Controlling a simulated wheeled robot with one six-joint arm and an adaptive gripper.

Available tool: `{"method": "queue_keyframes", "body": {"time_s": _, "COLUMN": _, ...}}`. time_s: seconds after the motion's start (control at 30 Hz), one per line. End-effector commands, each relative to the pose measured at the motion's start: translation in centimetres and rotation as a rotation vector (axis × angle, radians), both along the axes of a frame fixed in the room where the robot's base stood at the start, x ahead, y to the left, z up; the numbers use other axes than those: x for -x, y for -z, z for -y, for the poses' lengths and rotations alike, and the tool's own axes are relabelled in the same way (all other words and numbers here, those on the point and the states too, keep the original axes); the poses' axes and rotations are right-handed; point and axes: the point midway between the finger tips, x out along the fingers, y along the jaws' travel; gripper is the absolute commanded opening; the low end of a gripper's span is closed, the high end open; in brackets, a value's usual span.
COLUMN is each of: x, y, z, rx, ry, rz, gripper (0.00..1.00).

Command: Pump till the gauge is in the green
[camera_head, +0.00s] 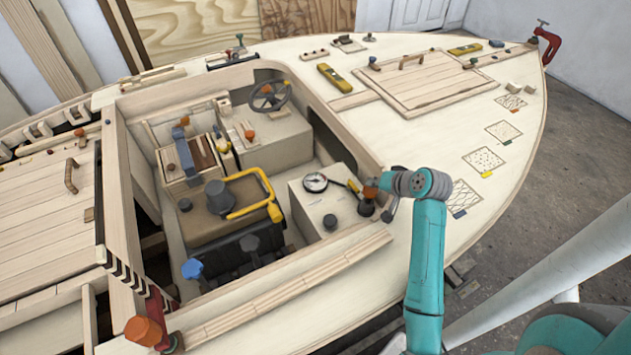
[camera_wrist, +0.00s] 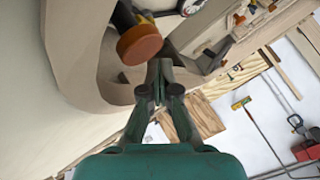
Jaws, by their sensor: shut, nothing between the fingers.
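The round white gauge (camera_head: 315,182) sits on a pale console box in the cockpit; its needle and any green band are too small to read. Next to it is the pump, with a black boot (camera_head: 366,208) and a lever ending in an orange knob (camera_head: 370,191). In the wrist view the orange knob (camera_wrist: 140,48) is large and close, just up and left of my fingertips. Part of the gauge's rim (camera_wrist: 191,5) shows at the top edge. My gripper (camera_wrist: 158,70) is shut and empty beside the knob; I cannot tell whether it touches. In the head view my gripper (camera_head: 388,208) is partly hidden.
The cockpit coaming (camera_head: 340,150) curves close around the pump. A yellow tubular handle (camera_head: 255,195), a blue-knobbed lever (camera_head: 192,268) and a steering wheel (camera_head: 269,95) stand farther left.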

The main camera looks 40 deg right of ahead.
Motion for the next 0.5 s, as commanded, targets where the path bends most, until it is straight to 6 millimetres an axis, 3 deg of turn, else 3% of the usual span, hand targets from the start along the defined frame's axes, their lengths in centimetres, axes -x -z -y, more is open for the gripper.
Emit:
{"method": "queue_keyframes", "body": {"time_s": 0.03, "x": 0.49, "y": 1.18, "z": -0.14, "rx": -0.014, "ry": 0.004, "rz": -0.022, "gripper": 0.00}}
{"method": "queue_keyframes", "body": {"time_s": 0.5, "x": 0.59, "y": 1.76, "z": -0.17, "rx": -0.015, "ry": 0.003, "rz": -0.025, "gripper": 0.00}}
